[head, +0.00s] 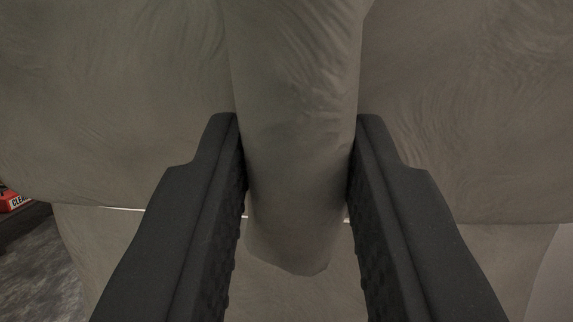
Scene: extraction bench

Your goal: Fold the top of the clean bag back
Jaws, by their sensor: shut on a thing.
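The clean bag (110,110) is a large grey-brown sheet-like surface with wrinkles, and it fills most of the head view. A thick fold of it (300,130) comes down the middle of the picture between my fingers. My gripper (298,125) is shut on this fold, with one dark ridged finger touching each side. The lower end of the fold hangs free below the fingertips. More of the same grey-brown material (290,295) shows lower down, under a thin bright line. The rest of the bag and its opening cannot be made out.
At the left edge a small red object with a white label reading "CLEA" (16,201) is partly cut off, on a dark edge. Mottled grey floor (45,265) shows at the lower left. A pale surface (555,285) shows at the lower right.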

